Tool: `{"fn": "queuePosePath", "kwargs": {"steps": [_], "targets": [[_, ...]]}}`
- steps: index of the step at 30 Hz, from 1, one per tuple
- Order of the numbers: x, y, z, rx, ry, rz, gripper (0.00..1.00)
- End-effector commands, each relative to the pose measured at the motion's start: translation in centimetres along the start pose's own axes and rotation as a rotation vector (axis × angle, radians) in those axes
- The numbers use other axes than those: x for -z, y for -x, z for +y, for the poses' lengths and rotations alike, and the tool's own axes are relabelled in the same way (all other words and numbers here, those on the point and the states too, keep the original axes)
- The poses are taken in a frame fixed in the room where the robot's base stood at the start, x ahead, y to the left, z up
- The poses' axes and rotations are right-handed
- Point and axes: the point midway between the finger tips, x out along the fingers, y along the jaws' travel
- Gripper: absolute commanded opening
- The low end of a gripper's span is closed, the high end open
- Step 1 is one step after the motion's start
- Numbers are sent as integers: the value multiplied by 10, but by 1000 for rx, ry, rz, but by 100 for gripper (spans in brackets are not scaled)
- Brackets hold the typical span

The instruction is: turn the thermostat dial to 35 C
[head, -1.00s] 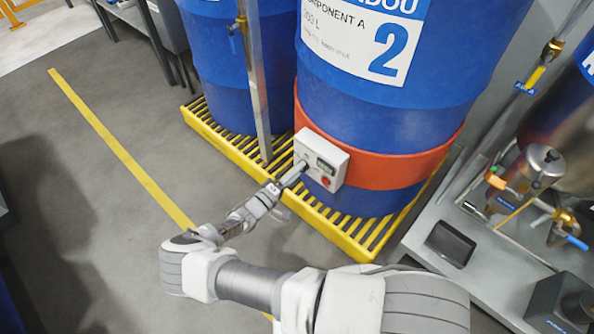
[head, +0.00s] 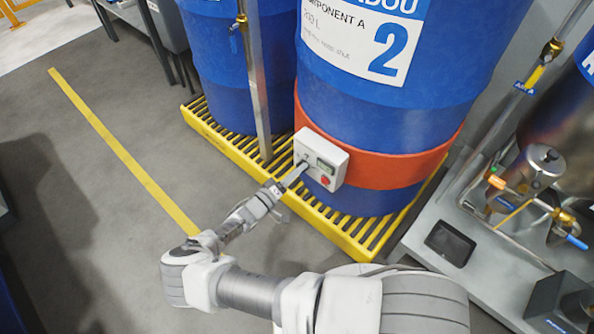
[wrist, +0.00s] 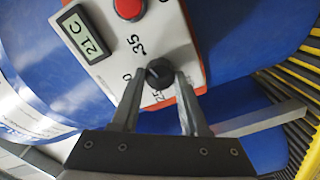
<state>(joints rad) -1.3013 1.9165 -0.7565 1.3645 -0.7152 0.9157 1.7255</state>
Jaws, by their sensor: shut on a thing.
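A white thermostat box (head: 335,160) sits on the orange band around the blue drum marked 2. In the wrist view the box (wrist: 178,35) shows a black dial (wrist: 159,73), with the marks 35 and 25 and a partly hidden number around it. A small display (wrist: 86,34) reads 21 C. My gripper (wrist: 159,75) is shut on the dial, with a fingertip at each side of it. The dial's pointer is not clear. In the head view my gripper (head: 298,171) reaches the left part of the box's face and covers most of the dial.
A red button (wrist: 129,8) is on the box, near the display. The orange band (head: 395,163) wraps the drum (head: 390,120). The drums stand on a yellow grated pallet (head: 345,238). A metal post (head: 258,90) rises left of the box. Open floor lies to the left.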

Motion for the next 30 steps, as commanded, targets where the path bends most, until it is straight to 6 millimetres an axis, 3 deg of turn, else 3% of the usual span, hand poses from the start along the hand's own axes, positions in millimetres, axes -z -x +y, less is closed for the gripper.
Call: {"fn": "queuePosePath", "kwargs": {"steps": [3,4,9,20,26,30], "targets": [[0,1,-1,2,1,0,0],[0,1,-1,2,1,0,46],[0,1,0,1,1,0,74],[1,5,0,1,1,0,74],[2,37,1,5,1,2,74],[3,72,1,6,0,3,74]]}}
